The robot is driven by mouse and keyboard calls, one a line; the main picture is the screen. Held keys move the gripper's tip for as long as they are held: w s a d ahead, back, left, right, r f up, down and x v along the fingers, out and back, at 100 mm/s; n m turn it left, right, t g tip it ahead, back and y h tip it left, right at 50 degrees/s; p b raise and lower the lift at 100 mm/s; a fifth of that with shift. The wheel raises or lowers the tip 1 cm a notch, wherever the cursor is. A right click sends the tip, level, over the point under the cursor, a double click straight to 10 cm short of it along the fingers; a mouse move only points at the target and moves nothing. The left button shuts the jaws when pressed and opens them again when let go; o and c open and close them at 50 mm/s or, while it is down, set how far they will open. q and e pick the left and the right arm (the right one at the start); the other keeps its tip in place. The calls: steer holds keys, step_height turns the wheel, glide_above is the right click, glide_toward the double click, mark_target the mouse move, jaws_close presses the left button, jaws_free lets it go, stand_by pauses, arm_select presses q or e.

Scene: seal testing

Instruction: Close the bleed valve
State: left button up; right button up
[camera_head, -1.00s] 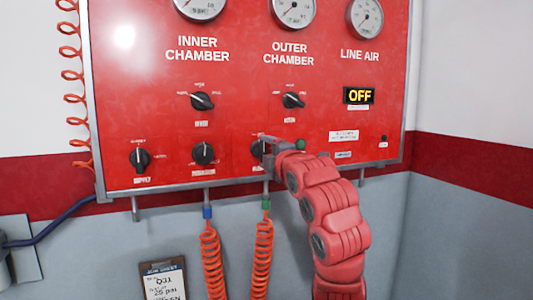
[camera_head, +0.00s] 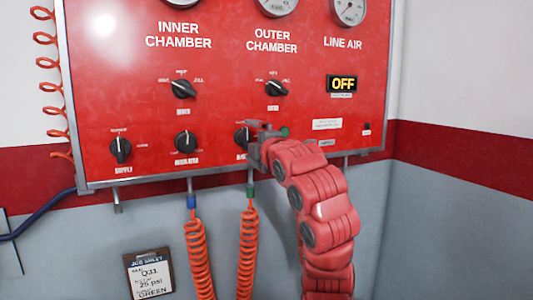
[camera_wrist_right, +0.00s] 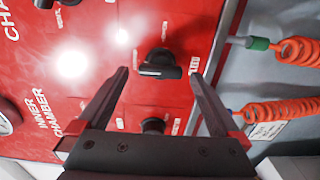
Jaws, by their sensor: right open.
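The bleed valve is a black knob on the red panel, partly hidden behind my right gripper in the head view (camera_head: 241,137). In the right wrist view the bleed knob (camera_wrist_right: 160,62) shows whole, beside its BLEED label, its grip bar running roughly across the picture. My right gripper (camera_head: 258,136) is at the panel's lower edge, close to this knob. In the wrist view the right gripper (camera_wrist_right: 160,75) is open, its fingers on either side of the knob, with visible gaps; I cannot tell how near the tips are to the panel. My left gripper is not in view.
Other black knobs sit close by: the lower middle knob (camera_head: 186,141), the supply knob (camera_head: 121,150) and an upper knob (camera_head: 275,88). Orange coiled hoses (camera_head: 247,245) hang below. A display (camera_head: 342,84) reads OFF. A clipboard (camera_head: 149,275) hangs lower left.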

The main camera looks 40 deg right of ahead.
steer(key=b+v, duration=0.7)
steer(key=v, duration=0.9)
steer(key=shift+a, duration=0.15)
